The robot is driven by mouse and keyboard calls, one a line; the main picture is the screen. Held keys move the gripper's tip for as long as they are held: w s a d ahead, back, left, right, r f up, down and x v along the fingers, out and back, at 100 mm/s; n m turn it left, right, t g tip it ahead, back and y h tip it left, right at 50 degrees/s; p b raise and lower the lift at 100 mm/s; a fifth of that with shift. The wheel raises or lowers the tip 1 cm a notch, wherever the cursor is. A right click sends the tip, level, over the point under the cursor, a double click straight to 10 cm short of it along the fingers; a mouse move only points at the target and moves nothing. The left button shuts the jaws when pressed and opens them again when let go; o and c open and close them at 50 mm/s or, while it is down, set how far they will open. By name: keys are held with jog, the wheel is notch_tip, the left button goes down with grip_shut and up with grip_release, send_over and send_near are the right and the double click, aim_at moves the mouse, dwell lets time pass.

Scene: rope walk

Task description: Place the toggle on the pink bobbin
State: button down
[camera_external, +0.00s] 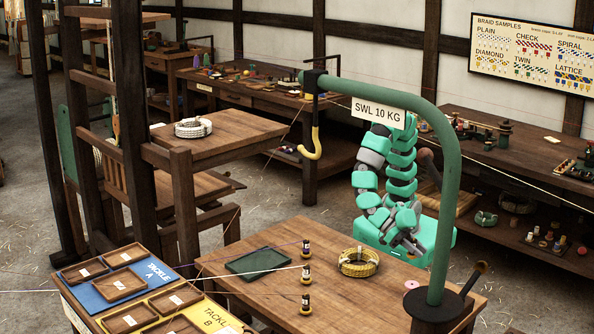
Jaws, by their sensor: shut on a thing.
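The pink bobbin (411,284) is a small pink round piece on the right part of the wooden table, left of the green post. My gripper (400,243) is over the table's far right edge, behind the pink bobbin and apart from it in the picture. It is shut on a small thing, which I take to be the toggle. The held thing is too small and too hidden among the fingers to make out its shape. I see no toggle lying on the table.
A green post (446,200) with an overhanging arm and yellow hook (312,150) stands at the right. The table's middle front is clear.

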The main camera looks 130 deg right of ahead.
jog(key=w+a, duration=0.1)
jog(key=w, duration=0.1)
jog(key=w+a+b, duration=0.1)
jog(key=w+a, duration=0.3)
jog(key=shift+w+a+f, duration=0.25)
jog(key=shift+w+f, duration=0.05)
jog(key=shift+f, duration=0.1)
jog(key=shift+f+b, duration=1.1)
jog(key=shift+f, duration=0.65)
jog(key=shift+f, duration=0.15)
jog(key=c, duration=1.3)
grip_release()
jog(key=shift+o, duration=0.2)
jog(key=shift+w+d+r, duration=0.15)
jog(key=shift+d+r, duration=0.25)
jog(key=shift+d, duration=0.1)
jog(key=p+v, duration=0.3)
jog(key=v, duration=0.8)
jog(key=shift+f, duration=0.1)
